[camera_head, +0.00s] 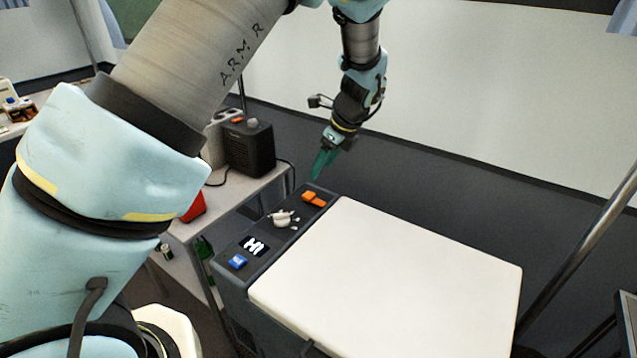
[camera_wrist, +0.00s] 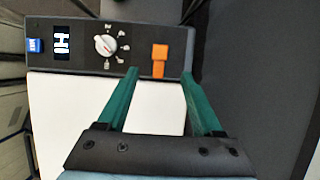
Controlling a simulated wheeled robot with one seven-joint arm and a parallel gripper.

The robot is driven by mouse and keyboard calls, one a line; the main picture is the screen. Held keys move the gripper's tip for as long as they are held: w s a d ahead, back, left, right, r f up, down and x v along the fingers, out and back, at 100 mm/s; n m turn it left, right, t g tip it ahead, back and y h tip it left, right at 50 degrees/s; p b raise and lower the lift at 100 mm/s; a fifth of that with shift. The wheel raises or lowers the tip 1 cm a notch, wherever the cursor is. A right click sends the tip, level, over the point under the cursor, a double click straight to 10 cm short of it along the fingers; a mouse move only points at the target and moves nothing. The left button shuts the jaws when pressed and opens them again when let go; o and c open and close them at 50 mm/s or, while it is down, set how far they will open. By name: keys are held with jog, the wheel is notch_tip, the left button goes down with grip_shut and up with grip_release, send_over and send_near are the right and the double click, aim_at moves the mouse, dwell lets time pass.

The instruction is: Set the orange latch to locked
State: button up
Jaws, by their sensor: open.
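The orange latch (camera_head: 314,199) sits on the dark control panel (camera_head: 262,226) at its far end, beside the white lid. In the wrist view the orange latch (camera_wrist: 159,59) lies just beyond and between my two green fingertips, with a wide head and a narrower stem pointing toward me. My gripper (camera_head: 323,163) is above the latch end of the panel, pointing down, apart from the latch. In the wrist view my gripper (camera_wrist: 159,72) is open and empty. I cannot tell from the latch's pose whether it is locked.
A white knob (camera_head: 284,217), a display (camera_head: 254,246) and a blue switch (camera_head: 237,262) share the panel. The white lid (camera_head: 400,280) is bare. A black box (camera_head: 250,147) stands on the table at left. A metal pole (camera_head: 580,245) rises at right.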

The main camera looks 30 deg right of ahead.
aim_at(309, 195)
jog(key=p+x, duration=0.1)
jog(key=x, duration=0.9)
jog(key=shift+w+f+p, duration=0.1)
jog(key=shift+f+p, duration=0.2)
jog(key=shift+p, duration=0.05)
grip_shut()
dwell(0.9)
